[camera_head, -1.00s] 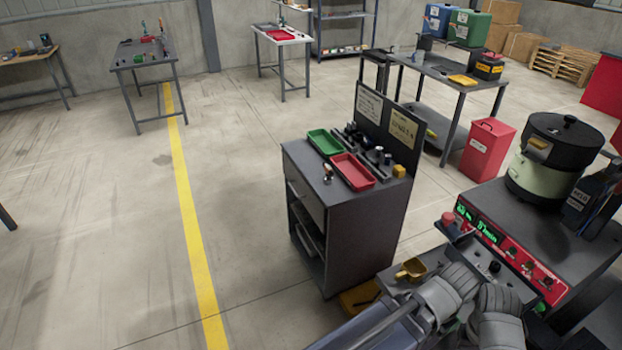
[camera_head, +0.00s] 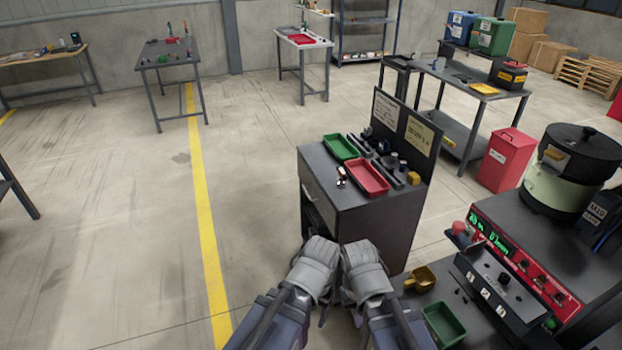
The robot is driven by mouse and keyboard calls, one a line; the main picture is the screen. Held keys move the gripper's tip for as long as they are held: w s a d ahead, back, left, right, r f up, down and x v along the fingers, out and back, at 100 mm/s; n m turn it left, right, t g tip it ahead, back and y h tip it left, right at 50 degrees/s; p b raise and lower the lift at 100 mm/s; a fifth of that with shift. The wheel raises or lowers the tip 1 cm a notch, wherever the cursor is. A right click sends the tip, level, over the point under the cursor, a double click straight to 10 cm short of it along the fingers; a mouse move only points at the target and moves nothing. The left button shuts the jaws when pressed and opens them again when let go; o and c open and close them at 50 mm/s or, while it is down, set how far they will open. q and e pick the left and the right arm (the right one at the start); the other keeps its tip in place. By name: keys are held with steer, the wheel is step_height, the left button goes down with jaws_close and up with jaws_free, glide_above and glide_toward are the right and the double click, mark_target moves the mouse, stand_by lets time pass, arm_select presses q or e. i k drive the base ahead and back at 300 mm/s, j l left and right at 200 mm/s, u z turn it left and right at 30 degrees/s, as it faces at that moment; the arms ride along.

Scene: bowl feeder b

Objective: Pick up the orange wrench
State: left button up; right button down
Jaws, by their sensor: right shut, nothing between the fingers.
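I cannot make out an orange wrench in the head view. My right gripper (camera_head: 356,316) is at the bottom centre, below its grey wrist, and mostly hidden by my arm; it is shut and empty. My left gripper (camera_head: 323,317) is just left of it, largely hidden under its own wrist, so its jaws cannot be read. Both are in front of the dark grey cabinet (camera_head: 385,222), apart from the tools on its top.
The cabinet top holds a green tray (camera_head: 340,147), a red tray (camera_head: 367,178) and small dark parts. At lower right stand a yellow scoop (camera_head: 421,279), a green bin (camera_head: 443,323), a red control panel (camera_head: 525,262) and a bowl feeder (camera_head: 567,177).

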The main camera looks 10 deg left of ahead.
mark_target(340, 184)
steer(key=z, duration=1.25)
steer(key=u, duration=1.25)
steer(key=i+j+z, duration=0.35)
steer(key=i+j, duration=1.55)
steer(key=i, duration=0.1)
